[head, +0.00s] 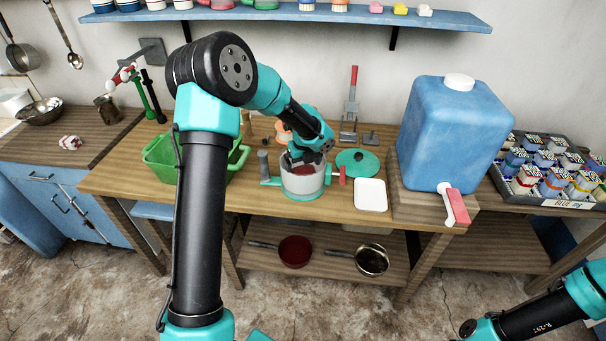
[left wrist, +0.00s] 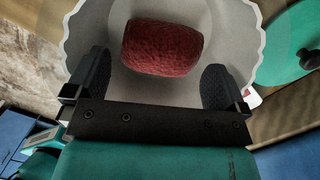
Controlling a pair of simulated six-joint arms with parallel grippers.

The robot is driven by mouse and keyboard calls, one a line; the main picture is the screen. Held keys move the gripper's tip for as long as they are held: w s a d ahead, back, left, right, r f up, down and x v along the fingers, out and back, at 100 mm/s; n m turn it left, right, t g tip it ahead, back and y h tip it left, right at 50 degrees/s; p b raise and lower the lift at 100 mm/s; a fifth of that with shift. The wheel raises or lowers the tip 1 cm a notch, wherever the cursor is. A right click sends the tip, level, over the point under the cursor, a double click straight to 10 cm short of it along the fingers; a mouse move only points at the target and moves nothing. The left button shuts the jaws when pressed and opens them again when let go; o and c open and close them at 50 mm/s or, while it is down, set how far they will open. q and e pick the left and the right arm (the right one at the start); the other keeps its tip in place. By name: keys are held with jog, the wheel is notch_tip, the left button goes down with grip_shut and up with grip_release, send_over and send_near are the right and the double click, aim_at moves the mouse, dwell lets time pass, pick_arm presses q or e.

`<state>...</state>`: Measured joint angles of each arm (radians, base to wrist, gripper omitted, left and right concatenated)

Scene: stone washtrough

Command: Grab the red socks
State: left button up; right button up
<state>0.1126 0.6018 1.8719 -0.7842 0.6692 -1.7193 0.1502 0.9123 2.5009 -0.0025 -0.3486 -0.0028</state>
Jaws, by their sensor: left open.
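A dark red, rolled, textured bundle, which looks like the red socks (left wrist: 163,47), lies inside the pale, wavy-rimmed tub in the left wrist view (left wrist: 245,25). In the head view the grey-white tub (head: 304,187) has a teal base and stands on the wooden bench. My left gripper (head: 307,160) is over the tub's opening, pointing down. In the left wrist view its open fingers (left wrist: 157,88) are on either side of the near end of the bundle, with nothing between them visibly held. My right gripper is out of view; only part of my right arm shows at lower right.
A teal round lid (head: 358,161) and a white tray (head: 370,195) lie right of the tub. A green crate (head: 160,160) stands to its left. A big blue water container (head: 452,130) stands at right. Pans (head: 295,251) rest on the lower shelf.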

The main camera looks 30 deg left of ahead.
aim_at(303, 167)
pick_arm(q)
jog(key=shift+w+a+f, duration=0.1)
jog(key=shift+w+f, duration=0.05)
jog(key=shift+f, duration=1.15)
jog(key=shift+w+a+f, duration=0.1)
jog(key=shift+f, duration=1.15)
jog(key=shift+c, duration=0.5)
jog(key=c, duration=0.6)
jog(key=shift+o, duration=0.2)
jog(key=shift+r, duration=0.1)
notch_tip(303, 167, up, 10)
jog(key=shift+f, duration=0.1)
